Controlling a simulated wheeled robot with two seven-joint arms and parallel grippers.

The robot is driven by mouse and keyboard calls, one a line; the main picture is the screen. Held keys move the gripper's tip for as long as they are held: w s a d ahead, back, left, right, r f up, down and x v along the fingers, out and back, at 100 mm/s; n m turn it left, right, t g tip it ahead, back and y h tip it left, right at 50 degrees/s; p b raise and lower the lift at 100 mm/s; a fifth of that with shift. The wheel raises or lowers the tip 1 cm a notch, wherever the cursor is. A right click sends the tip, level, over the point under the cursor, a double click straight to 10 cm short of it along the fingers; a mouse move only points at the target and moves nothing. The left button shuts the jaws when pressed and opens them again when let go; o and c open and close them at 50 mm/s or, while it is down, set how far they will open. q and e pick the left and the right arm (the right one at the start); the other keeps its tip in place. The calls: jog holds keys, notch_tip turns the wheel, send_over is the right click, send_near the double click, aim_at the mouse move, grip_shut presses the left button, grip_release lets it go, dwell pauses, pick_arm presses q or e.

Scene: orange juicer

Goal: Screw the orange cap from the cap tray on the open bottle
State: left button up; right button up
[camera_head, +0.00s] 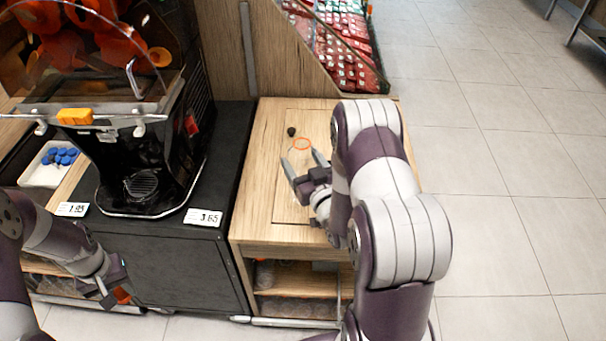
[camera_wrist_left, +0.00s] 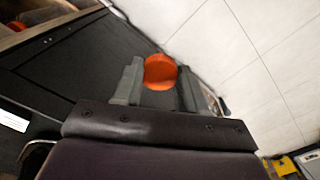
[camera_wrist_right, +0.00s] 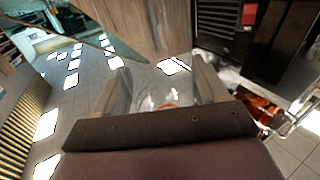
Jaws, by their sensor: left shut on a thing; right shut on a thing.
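My left gripper (camera_head: 116,296) is low at the front left, in front of the dark cabinet, and shut on the orange cap (camera_head: 123,296). In the left wrist view the orange cap (camera_wrist_left: 160,72) sits between the two fingers. My right gripper (camera_head: 303,161) is over the wooden table and shut on a clear bottle (camera_wrist_right: 150,88). The bottle has an orange ring (camera_head: 302,144) near its top. The bottle is see-through, so its outline is hard to make out. The cap and the bottle are well apart.
A white tray (camera_head: 42,178) with several blue caps stands at the left. A black juicer (camera_head: 145,150) stands on the dark cabinet (camera_head: 180,262). A small black object (camera_head: 291,131) lies on the wooden table (camera_head: 262,180) behind the bottle. A price card (camera_head: 203,217) stands at the cabinet's front edge.

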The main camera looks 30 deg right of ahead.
jog(key=shift+f+b, duration=0.3)
jog(key=shift+f, duration=1.65)
jog(key=shift+s, duration=0.1)
jog(key=shift+f, duration=0.25)
jog(key=o, duration=1.5)
jog(key=shift+r, duration=0.1)
jog(key=shift+c, duration=0.2)
